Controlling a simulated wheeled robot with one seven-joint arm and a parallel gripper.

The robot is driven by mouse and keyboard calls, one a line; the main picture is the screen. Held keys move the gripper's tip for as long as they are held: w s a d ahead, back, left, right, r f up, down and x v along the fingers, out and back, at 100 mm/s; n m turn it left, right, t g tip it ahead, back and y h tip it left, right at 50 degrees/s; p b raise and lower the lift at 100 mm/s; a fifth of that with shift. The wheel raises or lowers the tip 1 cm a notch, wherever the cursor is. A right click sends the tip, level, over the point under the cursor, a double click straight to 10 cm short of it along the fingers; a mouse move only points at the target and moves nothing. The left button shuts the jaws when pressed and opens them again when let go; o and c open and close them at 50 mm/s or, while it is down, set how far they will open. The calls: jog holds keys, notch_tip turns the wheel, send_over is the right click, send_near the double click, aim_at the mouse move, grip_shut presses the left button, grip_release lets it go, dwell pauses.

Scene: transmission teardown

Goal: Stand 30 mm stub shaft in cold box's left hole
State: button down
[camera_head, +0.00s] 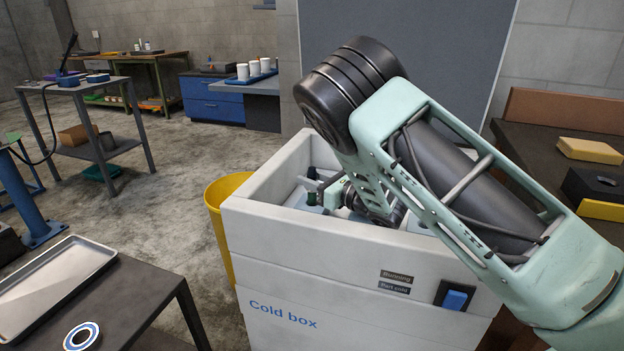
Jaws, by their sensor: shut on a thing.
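The cold box (330,238) is a white open-topped chest in the middle of the head view, with "Cold box" on its front and a blue switch. My arm reaches over its right side, and my gripper (312,190) is inside the opening, towards the left. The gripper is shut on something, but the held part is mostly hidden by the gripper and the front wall. The box's holes are not clearly visible.
A yellow bin (222,215) stands against the box's left side. A dark table with a metal tray (50,285) and a blue-white ring (81,336) is at front left. A bench with yellow blocks (590,150) is at right. The floor at left is partly clear.

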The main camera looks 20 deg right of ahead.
jog(key=shift+f+b, duration=1.55)
jog(key=shift+f, duration=0.2)
jog(key=c, duration=0.9)
grip_release()
jog(key=shift+f, duration=0.1)
jog(key=shift+c, duration=0.2)
notch_tip(320, 180, up, 10)
jog(key=shift+r+p, duration=0.1)
jog(key=shift+p, duration=0.85)
